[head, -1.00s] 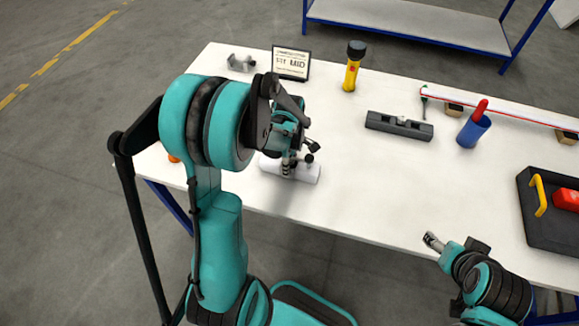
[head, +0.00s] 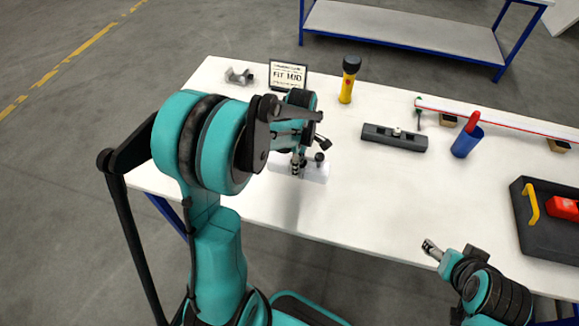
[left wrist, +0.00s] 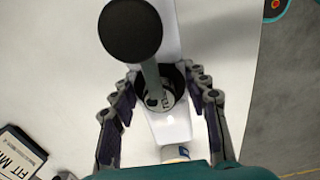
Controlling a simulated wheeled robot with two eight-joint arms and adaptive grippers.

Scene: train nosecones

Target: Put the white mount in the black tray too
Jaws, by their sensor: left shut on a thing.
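The white mount (head: 316,174) is a long white body with a dark knob, held by my left gripper (head: 298,163) near the left-front part of the table. In the left wrist view the mount (left wrist: 172,129) lies between the two fingers (left wrist: 165,108), with a dark round knob on a stem and a dark socket. My left gripper is shut on it; I cannot tell how high it is above the table. The black tray (head: 535,236) is at the far right of the table. My right gripper (head: 432,250) is at the front edge, its jaw state unclear.
A yellow handle (head: 531,207) and a red object (head: 562,208) lie in the tray. A dark grey block (head: 394,138), blue cup (head: 466,142), flashlight (head: 348,80), sign (head: 288,77) and grey metal part (head: 239,77) stand farther back. The table's middle front is clear.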

